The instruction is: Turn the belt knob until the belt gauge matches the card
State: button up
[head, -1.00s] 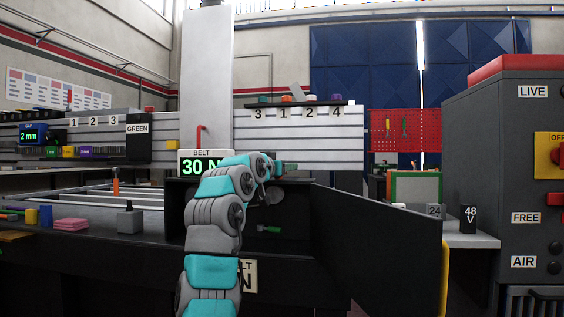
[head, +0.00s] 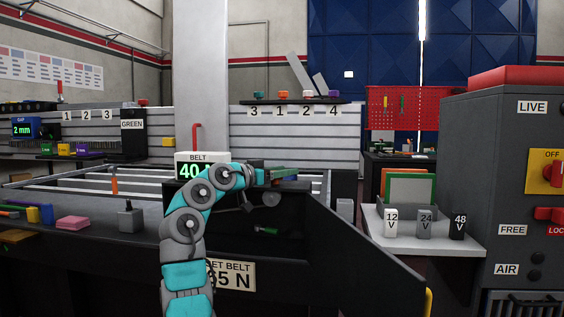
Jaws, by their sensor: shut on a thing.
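The belt gauge (head: 190,171) stands at the front edge of the bench and reads 40 in green digits, with its unit covered by my arm. The cream belt card (head: 239,275) is on the dark front below. It reads 35 N, with its left edge and part of the first digit behind my arm. My gripper (head: 247,204) is small and dark at the end of the teal and grey arm, in front of the open dark housing. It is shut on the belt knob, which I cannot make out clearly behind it. A grey disc (head: 271,198) shows just to the right.
A dark open panel (head: 365,250) reaches out to the right of the housing. A green-handled tool (head: 266,230) lies inside it. A grey block (head: 130,220) and pink pads (head: 73,222) sit on the bench at left. A grey cabinet (head: 510,160) stands at right.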

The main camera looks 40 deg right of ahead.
jog(key=shift+s+r+m+g+p, duration=0.15)
jog(key=shift+m+g, duration=0.25)
jog(key=shift+g, duration=0.2)
jog(key=shift+s+f+m+g+p, duration=0.15)
jog(key=shift+m+g, duration=0.25)
jog(key=shift+g, duration=0.2)
jog(key=shift+m+g, duration=0.5)
jog(key=shift+g, duration=0.3)
jog(key=o, duration=1.4)
jog(key=shift+a, duration=0.1)
jog(key=shift+w+a, duration=0.25)
jog(key=shift+a, duration=1)
jog(key=shift+w+a, duration=0.2)
jog(key=shift+a, duration=1.1)
jog(key=shift+w+a, duration=0.25)
jog(key=shift+a, duration=1)
jog(key=shift+c, duration=0.2)
